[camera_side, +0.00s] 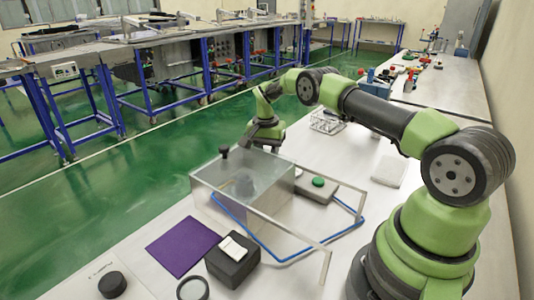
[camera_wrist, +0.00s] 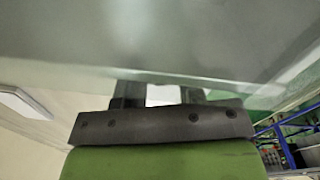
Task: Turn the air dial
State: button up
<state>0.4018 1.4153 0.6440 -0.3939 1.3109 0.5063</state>
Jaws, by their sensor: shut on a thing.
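A black round knob (camera_side: 112,284), which looks like the air dial, sits on the pale surface with small markings at the lower left in the side view. My gripper (camera_side: 263,146) is far from it, at the far edge of a clear lid (camera_side: 215,178) with pale bars. In the wrist view a broad grey translucent sheet fills the top, and my gripper's fingers (camera_wrist: 160,95) reach to it. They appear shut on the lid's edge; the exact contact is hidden.
Nearby are a purple sheet (camera_side: 182,246), a black box (camera_side: 232,267) with a white piece on top, a dark ring (camera_side: 193,289) and a grey box with a green button (camera_side: 318,182). A rack (camera_side: 327,121) stands behind.

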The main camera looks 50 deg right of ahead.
jog(key=m, duration=0.4)
jog(key=shift+m, duration=0.3)
jog(key=shift+s+d+m, duration=0.1)
jog(key=shift+s+m, duration=0.05)
jog(key=shift+m, duration=2.05)
jog(key=o, duration=0.9)
notch_tip(320, 180, up, 10)
